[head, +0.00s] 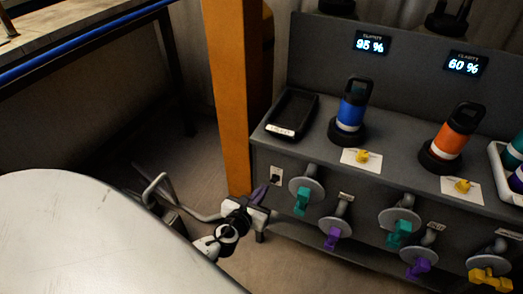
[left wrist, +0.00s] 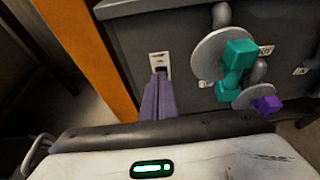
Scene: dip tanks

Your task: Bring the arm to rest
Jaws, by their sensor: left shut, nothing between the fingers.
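My left gripper (head: 262,194) is in front of the grey bench's front panel, at its left end, near a small wall socket plate (head: 275,176). Its purple fingers are together with nothing between them. In the left wrist view the shut fingers (left wrist: 158,97) point at the plate (left wrist: 159,64); I cannot tell whether they touch it. My left arm comes up from the lower left in the head view. My right gripper is not in view.
The grey bench (head: 385,165) carries a black tray (head: 292,114), a blue bottle (head: 352,104) and an orange bottle (head: 453,139). Teal valve handles (head: 302,201) and purple ones (head: 332,238) stick out of its front. An orange post (head: 230,90) stands left of it. Floor shows at left.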

